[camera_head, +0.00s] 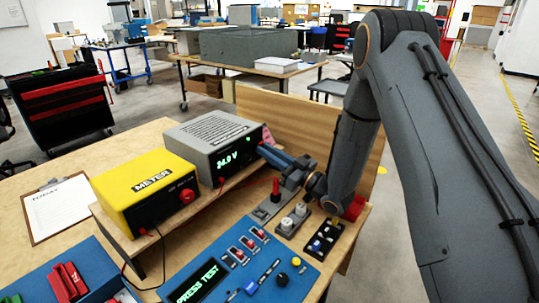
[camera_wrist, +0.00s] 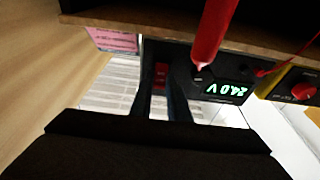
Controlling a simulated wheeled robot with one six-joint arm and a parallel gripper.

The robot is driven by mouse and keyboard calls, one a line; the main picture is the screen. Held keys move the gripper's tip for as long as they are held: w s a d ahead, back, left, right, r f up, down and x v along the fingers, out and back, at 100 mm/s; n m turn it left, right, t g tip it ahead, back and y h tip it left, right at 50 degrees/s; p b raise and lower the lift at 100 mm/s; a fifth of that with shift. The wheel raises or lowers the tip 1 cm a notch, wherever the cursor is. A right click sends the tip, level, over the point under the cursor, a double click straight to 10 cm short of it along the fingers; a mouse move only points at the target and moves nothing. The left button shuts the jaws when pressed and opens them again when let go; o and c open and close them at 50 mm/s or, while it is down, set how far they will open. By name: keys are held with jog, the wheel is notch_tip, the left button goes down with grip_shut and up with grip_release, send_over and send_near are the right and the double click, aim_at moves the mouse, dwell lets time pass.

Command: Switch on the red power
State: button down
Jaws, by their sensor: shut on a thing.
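The grey power supply (camera_head: 215,135) stands on the wooden shelf, its green display (camera_head: 233,158) lit. In the wrist view the supply's front (camera_wrist: 185,62) is upside down and its display (camera_wrist: 226,90) reads 24.0 V. The red power switch (camera_wrist: 161,77) is on that front. My gripper (camera_head: 263,151) reaches the right end of the front panel from the right. In the wrist view the fingers of my gripper (camera_wrist: 162,90) are on both sides of the switch, shut on it. In the head view the gripper hides the switch.
A yellow meter (camera_head: 145,188) stands left of the supply. A red tapered part (camera_wrist: 213,30) hangs close in the wrist view. A blue panel (camera_head: 215,262) with buttons, a red-handled lever (camera_head: 276,187) and a clipboard (camera_head: 58,205) are on the table.

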jog(key=shift+s, duration=0.1)
jog(key=c, duration=1.7)
grip_release()
jog(key=shift+a, duration=0.1)
jog(key=shift+r, duration=0.1)
notch_tip(320, 180, up, 10)
jog(key=shift+f+b, duration=0.1)
jog(key=shift+b, duration=0.55)
